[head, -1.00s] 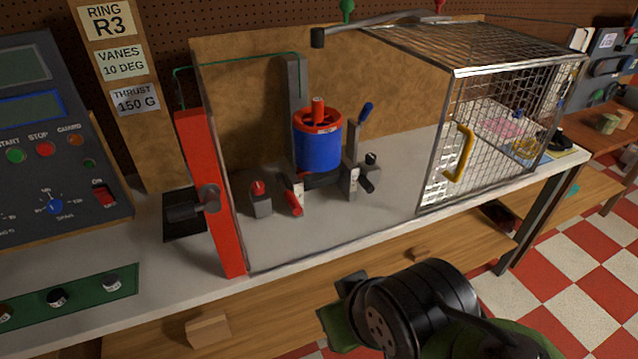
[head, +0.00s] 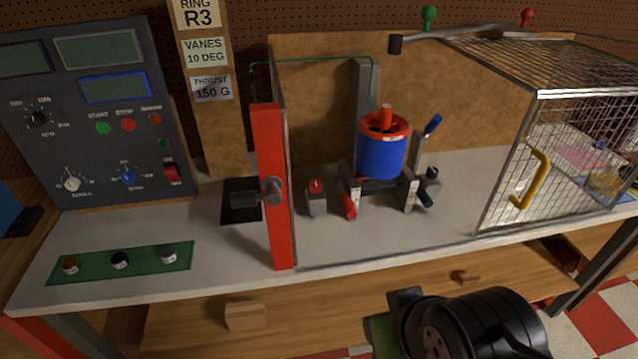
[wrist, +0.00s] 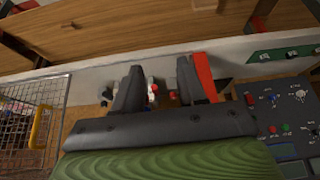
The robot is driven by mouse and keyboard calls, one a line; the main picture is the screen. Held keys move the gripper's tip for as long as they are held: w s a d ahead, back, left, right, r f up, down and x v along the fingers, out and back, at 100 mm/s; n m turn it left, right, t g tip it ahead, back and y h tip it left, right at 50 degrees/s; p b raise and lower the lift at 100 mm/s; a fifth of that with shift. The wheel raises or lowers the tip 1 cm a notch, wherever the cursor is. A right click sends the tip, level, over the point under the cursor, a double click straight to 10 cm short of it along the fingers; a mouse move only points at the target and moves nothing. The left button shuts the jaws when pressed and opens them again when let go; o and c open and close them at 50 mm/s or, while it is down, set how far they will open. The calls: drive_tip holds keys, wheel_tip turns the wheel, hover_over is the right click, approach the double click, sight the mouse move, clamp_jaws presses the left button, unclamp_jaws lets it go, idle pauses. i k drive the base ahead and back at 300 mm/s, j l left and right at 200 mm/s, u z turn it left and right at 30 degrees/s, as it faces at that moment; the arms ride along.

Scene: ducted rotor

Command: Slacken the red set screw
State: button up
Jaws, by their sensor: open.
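A red knob-like screw (head: 349,207) juts from the foot of the left grey bracket that carries the blue ducted rotor (head: 382,155). A black knob (head: 426,198) juts from the right bracket. A small grey block (head: 316,197) with a red top stands just left of the red screw. My gripper (wrist: 158,85) is open in the wrist view, with dark fingers and nothing held. Small red parts show between and beyond the fingers, too small to tell apart. In the head view my wrist is low in front of the bench, apart from the screw; its fingertips are hard to make out.
A red upright panel edge (head: 270,190) with a grey handle stands left of the rotor. A wire-mesh guard (head: 560,150) with a yellow handle (head: 530,180) stands to the right. A control console (head: 90,115) is at left. The bench front before the rotor is open.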

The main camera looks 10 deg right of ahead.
sight(316, 185)
drive_tip(key=i+j, duration=0.1)
drive_tip(key=i, duration=0.8)
drive_tip(key=l+z, duration=0.05)
